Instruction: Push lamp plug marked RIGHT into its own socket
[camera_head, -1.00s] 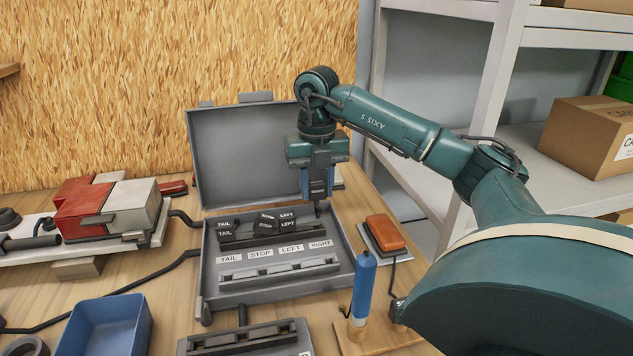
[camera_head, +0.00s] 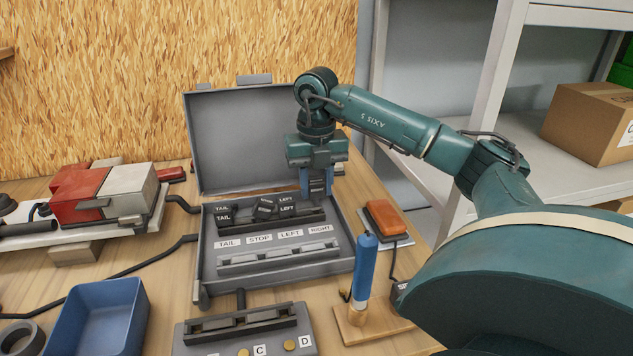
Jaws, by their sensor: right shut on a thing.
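My right gripper (camera_head: 316,190) points straight down over the right end of the dark socket row (camera_head: 270,225) in the open grey case. It is shut on a dark plug (camera_head: 317,187) between its blue fingers. Any marking on this plug is unreadable, and its lower end is at or very near the row; I cannot tell if it is seated. Plugs marked TAIL (camera_head: 223,214), STOP (camera_head: 265,209) and LEFT (camera_head: 286,207) stand at the row, the STOP one looking tilted. A RIGHT label (camera_head: 321,229) marks the right end in front. My left gripper is out of view.
The case lid (camera_head: 240,140) stands open behind. A grey block with lettered buttons (camera_head: 250,335), a blue tray (camera_head: 95,318), a blue cylinder on a wooden stand (camera_head: 364,268) and an orange lamp (camera_head: 384,218) surround the case. Cables run at left.

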